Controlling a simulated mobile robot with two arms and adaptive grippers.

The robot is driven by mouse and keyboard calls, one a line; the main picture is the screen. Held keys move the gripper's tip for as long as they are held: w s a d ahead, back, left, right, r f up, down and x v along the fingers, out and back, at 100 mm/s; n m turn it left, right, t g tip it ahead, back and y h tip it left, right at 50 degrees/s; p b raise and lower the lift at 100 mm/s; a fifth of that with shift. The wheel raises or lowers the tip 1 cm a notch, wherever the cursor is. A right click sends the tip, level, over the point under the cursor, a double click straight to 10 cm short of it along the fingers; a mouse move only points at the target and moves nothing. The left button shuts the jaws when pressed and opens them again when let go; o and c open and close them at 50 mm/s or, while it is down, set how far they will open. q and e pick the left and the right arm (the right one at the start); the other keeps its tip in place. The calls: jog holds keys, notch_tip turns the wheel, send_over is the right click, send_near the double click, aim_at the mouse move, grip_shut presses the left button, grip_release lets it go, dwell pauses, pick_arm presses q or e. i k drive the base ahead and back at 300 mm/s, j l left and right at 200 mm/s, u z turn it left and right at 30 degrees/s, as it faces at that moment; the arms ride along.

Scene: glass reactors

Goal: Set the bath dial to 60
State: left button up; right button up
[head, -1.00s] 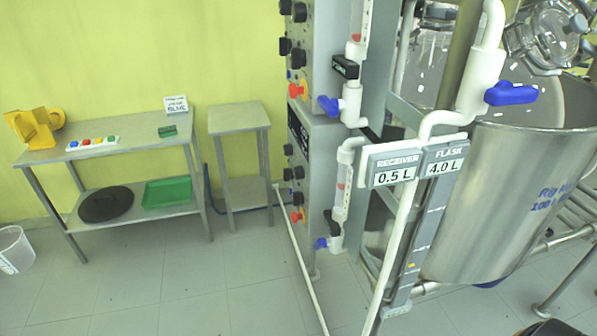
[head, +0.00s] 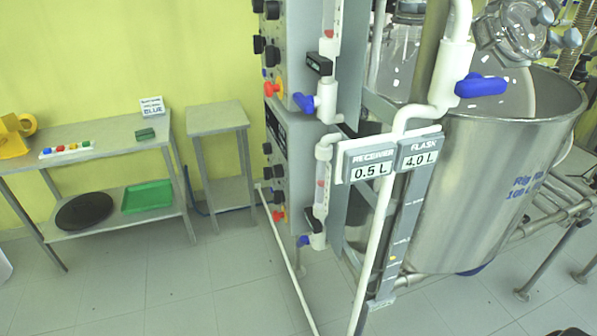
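A tall grey control cabinet (head: 291,140) stands in the middle, seen nearly edge-on. Several black dials (head: 258,44) and red knobs (head: 271,89) stick out from its left-facing panel. I cannot tell which one is the bath dial, and no dial scale is readable. A large steel bath vessel (head: 490,190) with blue lettering stands to the right. Neither of my grippers is in view.
Pipes with blue-handled valves (head: 481,86) and a sign reading Receiver 0.5 L, Flask 4.0 L (head: 394,160) stand before the cabinet. A steel table (head: 100,145) and a small side table (head: 217,119) are at the left. Floor (head: 190,280) in front of them is clear.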

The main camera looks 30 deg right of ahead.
aim_at(278, 169)
jog(key=i+j+z, duration=0.15)
jog(key=z, duration=0.25)
jog(key=i+j+z, duration=0.15)
jog(key=z, duration=0.25)
jog(key=i+j+z, duration=0.1)
jog(key=j+z, duration=0.55)
jog(key=z, duration=0.15)
jog(key=i, duration=0.05)
